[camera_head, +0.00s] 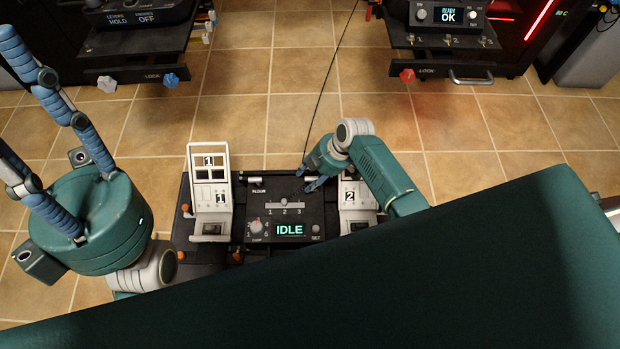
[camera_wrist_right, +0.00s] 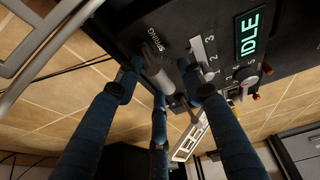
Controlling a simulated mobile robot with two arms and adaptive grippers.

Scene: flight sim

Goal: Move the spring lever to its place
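The spring lever (camera_wrist_right: 158,72) is a grey cylindrical handle beside the SPRING label on the dark control panel (camera_head: 262,228). In the right wrist view it lies among the blue fingers of my right gripper (camera_wrist_right: 158,72). The fingers stand apart around it, and I see no clear grip on it. In the head view my right gripper (camera_head: 309,180) is at the panel's upper right, and the fingers hide most of the lever there. My left gripper (camera_head: 38,125) is open and empty at the left, away from the panel, with its long fingers spread.
The panel reads IDLE and carries a 1-2-3 slider (camera_head: 285,203) and a knob (camera_head: 256,226). Pale upright holders 1 (camera_head: 211,200) and 2 (camera_head: 355,203) flank it. Two dark stations (camera_head: 140,45) and (camera_head: 445,60) stand at the back. Tiled floor lies between.

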